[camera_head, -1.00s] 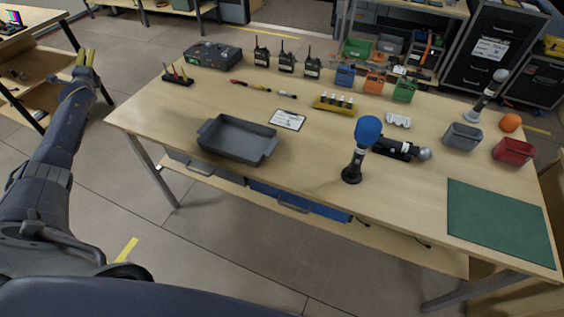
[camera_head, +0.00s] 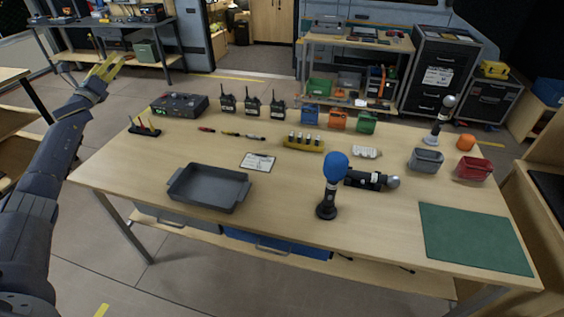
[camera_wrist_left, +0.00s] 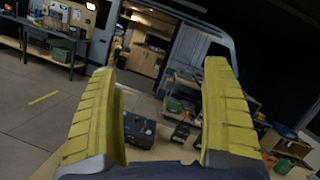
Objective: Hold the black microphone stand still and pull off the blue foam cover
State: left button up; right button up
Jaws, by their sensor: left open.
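A microphone on a black stand (camera_head: 327,207) stands upright near the front middle of the table. A round blue foam cover (camera_head: 335,167) sits on top of it. My left gripper (camera_head: 105,68) is raised at the far left, beyond the table's left edge and well away from the stand. Its two yellow fingers are spread with nothing between them; the gap also shows in the left wrist view (camera_wrist_left: 163,110). My right gripper is in neither view.
A dark microphone (camera_head: 365,180) lies just right of the stand. A grey tray (camera_head: 210,187) is to the left, a green mat (camera_head: 475,238) to the right. A second stand microphone (camera_head: 437,120) and an orange foam ball (camera_head: 466,142) are at the back right. The front left tabletop is clear.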

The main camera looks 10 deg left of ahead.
pick_arm(q)
jog(key=w+d+f+m+g+h, duration=0.3)
jog(key=d+f+m+h, duration=0.2)
jog(key=d, duration=0.9)
jog(key=w+d+f+m+g+h, duration=0.25)
jog(key=d+f+m+h, duration=0.3)
jog(key=d, duration=0.85)
jog(key=w+d+f+m+g+h, duration=0.3)
jog(key=d+f+m+h, duration=0.25)
jog(key=d, duration=0.85)
jog(key=m+g, duration=1.2)
jog(key=g, duration=0.4)
send_near(325, 205)
jog(key=w, duration=0.3)
jog(key=shift+w+f+y, duration=0.1)
jog(key=shift+f+y, duration=0.15)
jog(key=shift+y, duration=0.15)
jog(key=shift+s+d+f+m+g+y, duration=0.3)
jog(key=shift+s+d+f+m+g, duration=0.1)
jog(key=shift+s+d+f, duration=0.15)
jog(key=shift+x, duration=4.6)
jog(key=shift+c, duration=0.3)
